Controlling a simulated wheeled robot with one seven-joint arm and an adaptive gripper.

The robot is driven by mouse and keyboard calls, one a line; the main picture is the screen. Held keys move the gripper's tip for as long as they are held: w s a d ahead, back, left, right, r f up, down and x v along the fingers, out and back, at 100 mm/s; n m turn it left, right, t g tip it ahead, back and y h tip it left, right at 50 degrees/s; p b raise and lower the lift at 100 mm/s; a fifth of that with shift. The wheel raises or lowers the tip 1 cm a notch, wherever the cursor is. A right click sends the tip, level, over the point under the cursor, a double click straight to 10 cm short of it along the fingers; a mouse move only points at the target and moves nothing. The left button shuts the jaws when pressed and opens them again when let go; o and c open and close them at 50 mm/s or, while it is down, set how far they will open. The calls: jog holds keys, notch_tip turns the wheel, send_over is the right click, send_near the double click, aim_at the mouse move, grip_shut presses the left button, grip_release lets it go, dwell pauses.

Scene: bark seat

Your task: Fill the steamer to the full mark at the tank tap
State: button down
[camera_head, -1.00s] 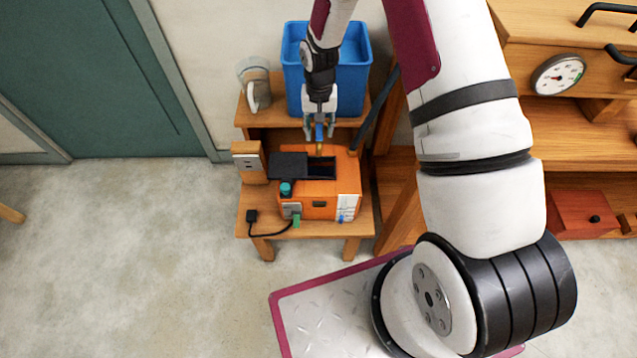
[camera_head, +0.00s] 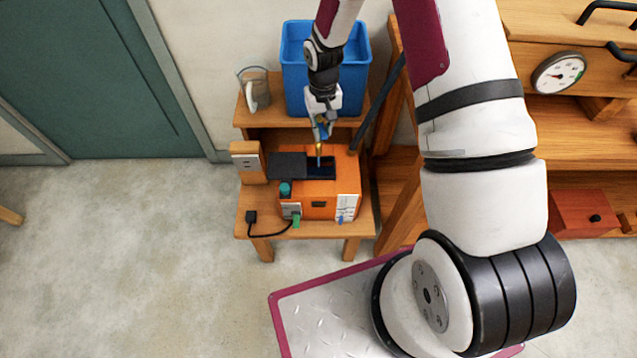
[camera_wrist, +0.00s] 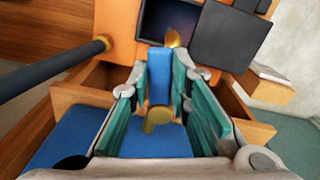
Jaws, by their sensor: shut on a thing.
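The orange steamer (camera_head: 322,190) sits on the lower wooden shelf, with its dark lid (camera_head: 287,166) open to the left. Its tank opening (camera_wrist: 167,22) shows dark blue in the wrist view. A white gauge strip (camera_head: 348,203) with some blue on it is at its front right; the exact level is too small to read. The blue tank (camera_head: 295,70) stands on the upper shelf behind. Its brass tap (camera_head: 319,150) is above the opening, and a thin blue stream runs down from it. My gripper (camera_head: 322,122) is shut on the blue tap lever (camera_wrist: 160,78).
A clear jug (camera_head: 254,90) stands left of the tank. A wooden block with a socket (camera_head: 247,162) is left of the steamer, and a black plug and cable (camera_head: 252,216) lie at the front. A dark pipe (camera_head: 377,108) slants along the right.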

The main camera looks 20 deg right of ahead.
jog(key=d+n, duration=0.1)
jog(key=n, duration=0.2)
jog(key=w+d+n, duration=0.1)
jog(key=n, duration=0.2)
jog(key=d+n, duration=0.1)
jog(key=n, duration=0.3)
jog(key=shift+w+d+r+b, duration=0.1)
jog(key=shift+w+d+b, duration=0.15)
jog(key=shift+d+b, duration=0.15)
jog(key=shift+s+d, duration=0.15)
jog(key=shift+s, duration=0.1)
dwell(0.4)
dwell(6.0)
